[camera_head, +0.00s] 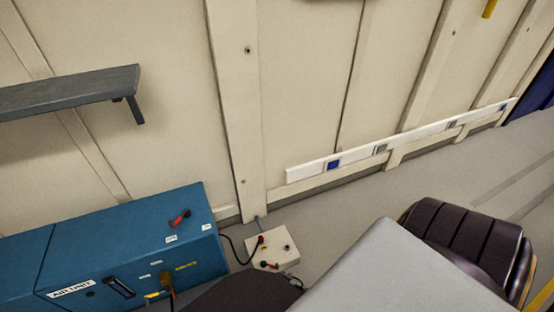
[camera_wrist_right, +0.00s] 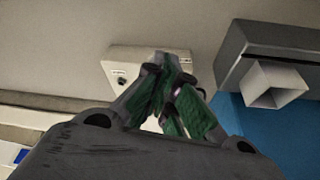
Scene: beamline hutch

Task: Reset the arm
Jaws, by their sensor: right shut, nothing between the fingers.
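My right gripper (camera_wrist_right: 168,85) shows in the right wrist view, its green-padded fingers brought together with nothing between them. Behind the fingers in that view is a white box (camera_wrist_right: 118,62) with a dark round knob; the fingers hide part of it, and I cannot tell whether they touch it. In the head view neither gripper's fingers show. Large grey and black parts fill the bottom right there, and they hide some of the floor.
A blue cabinet (camera_head: 130,245) with a red-handled item (camera_head: 179,217) stands at lower left, below a grey wall shelf (camera_head: 70,92). A white box (camera_head: 272,250) with red and black knobs and a cable sits beside it. A white rail (camera_head: 400,140) runs along the wall.

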